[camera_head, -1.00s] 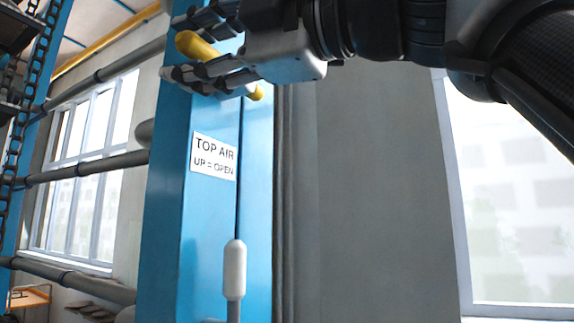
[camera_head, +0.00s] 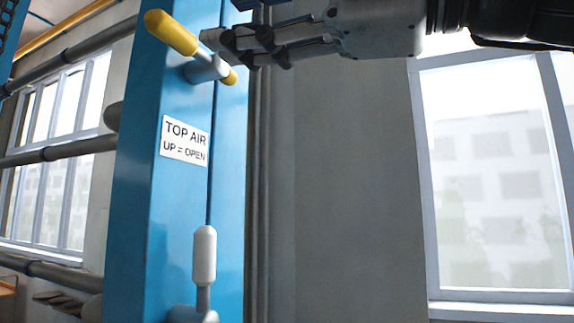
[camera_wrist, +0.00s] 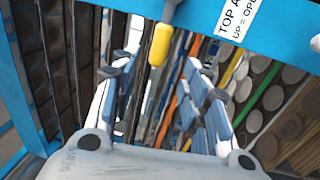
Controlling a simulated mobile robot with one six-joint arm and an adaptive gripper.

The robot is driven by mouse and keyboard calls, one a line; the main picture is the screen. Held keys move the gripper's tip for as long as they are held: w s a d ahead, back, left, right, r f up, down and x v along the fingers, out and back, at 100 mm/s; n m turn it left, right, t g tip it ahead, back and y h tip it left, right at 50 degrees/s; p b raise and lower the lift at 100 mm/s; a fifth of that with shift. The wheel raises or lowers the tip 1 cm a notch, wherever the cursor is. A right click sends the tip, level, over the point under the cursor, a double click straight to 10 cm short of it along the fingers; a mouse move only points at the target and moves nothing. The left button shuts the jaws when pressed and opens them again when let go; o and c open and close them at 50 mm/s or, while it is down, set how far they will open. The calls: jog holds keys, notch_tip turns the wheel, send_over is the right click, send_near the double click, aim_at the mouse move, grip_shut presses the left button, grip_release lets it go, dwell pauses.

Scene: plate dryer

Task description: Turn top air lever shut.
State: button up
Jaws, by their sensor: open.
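The yellow lever handle (camera_head: 172,33) sits on a grey hub (camera_head: 204,69) near the top of the blue post, above a "TOP AIR UP = OPEN" label (camera_head: 185,139). In the head view it slants up to the left, with a short yellow end at lower right. My gripper (camera_head: 222,38) is open and empty, its fingertips just right of the handle and overlapping the hub area. In the wrist view the handle (camera_wrist: 160,44) shows between the spread fingers of my gripper (camera_wrist: 158,78). I cannot tell whether they touch it.
A white-handled lever (camera_head: 204,255) stands upright lower on the blue post (camera_head: 140,215). Grey pipes (camera_head: 60,151) run to the left of the post. A grey wall and window (camera_head: 490,180) lie to the right. Racks fill the wrist view background.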

jog(key=shift+v, duration=0.9)
jog(key=w+d+f+m+t+h, duration=0.1)
jog(key=w+d+f+m+h, duration=0.15)
jog(key=f+m, duration=0.5)
jog(key=w+d+f+m+t+h, duration=0.1)
jog(key=w+f+m+h, duration=0.35)
jog(key=f, duration=0.65)
jog(key=w+d+f+m+h, duration=0.1)
jog(key=w+f+m+h, duration=0.15)
jog(key=f+m, duration=0.55)
jog(key=s+d+f+m+g+h, duration=0.1)
jog(key=s+d+f+m+h, duration=0.2)
jog(key=f, duration=1)
jog(key=s+d+f+m+g+h, duration=0.2)
jog(key=s+d+f+m+h, duration=0.1)
jog(key=f, duration=0.9)
jog(key=s+d+f+m+g+h, duration=0.1)
jog(key=s+d+f+m+h, duration=0.2)
jog(key=f, duration=1)
jog(key=s+d+m, duration=0.2)
jog(key=s+d, duration=0.1)
jog(key=shift+f+m+g, duration=0.3)
jog(key=shift+g, duration=0.1)
